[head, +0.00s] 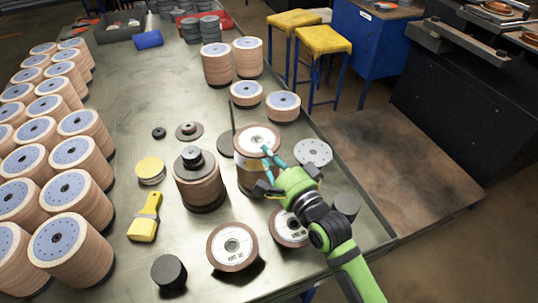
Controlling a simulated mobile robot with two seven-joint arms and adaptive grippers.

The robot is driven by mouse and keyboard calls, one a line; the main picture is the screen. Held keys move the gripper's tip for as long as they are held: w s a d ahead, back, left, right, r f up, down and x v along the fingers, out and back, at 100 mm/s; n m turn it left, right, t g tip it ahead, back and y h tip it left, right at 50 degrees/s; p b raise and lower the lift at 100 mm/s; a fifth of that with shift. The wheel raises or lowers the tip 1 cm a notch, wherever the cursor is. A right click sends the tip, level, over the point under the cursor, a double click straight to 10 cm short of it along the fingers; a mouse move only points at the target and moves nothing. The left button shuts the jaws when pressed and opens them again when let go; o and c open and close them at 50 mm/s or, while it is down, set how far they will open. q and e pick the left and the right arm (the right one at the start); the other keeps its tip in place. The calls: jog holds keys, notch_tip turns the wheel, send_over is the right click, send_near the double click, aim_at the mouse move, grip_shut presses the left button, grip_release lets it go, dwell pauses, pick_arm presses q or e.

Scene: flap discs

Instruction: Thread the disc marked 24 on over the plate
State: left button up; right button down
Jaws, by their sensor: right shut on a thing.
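My right gripper (267,168) comes in from the lower right and is shut on a disc with a white face and brown rim (257,139). The held disc is above or on a brown stack (250,180); whether they touch is hidden by the gripper. A thin upright rod stands just left of it. Two similar white-faced discs lie in front, one (232,246) in the open and one (287,226) partly behind my arm. Their markings are too small to read surely. A grey plate with holes (313,151) lies to the right. My left gripper is out of view.
A brown stack with a black knob (199,183) stands close left. A yellow brush (145,217), a yellow-lidded tin (151,169) and a black cylinder (168,272) are near it. Several disc stacks line the left edge. The table (150,90) is clear at middle back.

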jog(key=shift+f, duration=0.1)
dwell(0.3)
jog(key=shift+f+b, duration=0.85)
jog(key=shift+f, duration=0.4)
jog(key=c, duration=1.7)
grip_release()
jog(key=shift+f, duration=0.1)
jog(key=shift+c, duration=0.2)
jog(key=o, duration=0.5)
jog(key=shift+s, duration=0.15)
jog(key=shift+s+f, duration=0.1)
jog(key=shift+f, duration=0.1)
jog(key=v, duration=0.6)
jog(key=shift+s+d+r, duration=0.2)
jog(key=shift+s+d, duration=0.05)
jog(key=shift+s+d+r, duration=0.15)
jog(key=shift+s+r, duration=0.05)
jog(key=shift+s, duration=0.3)
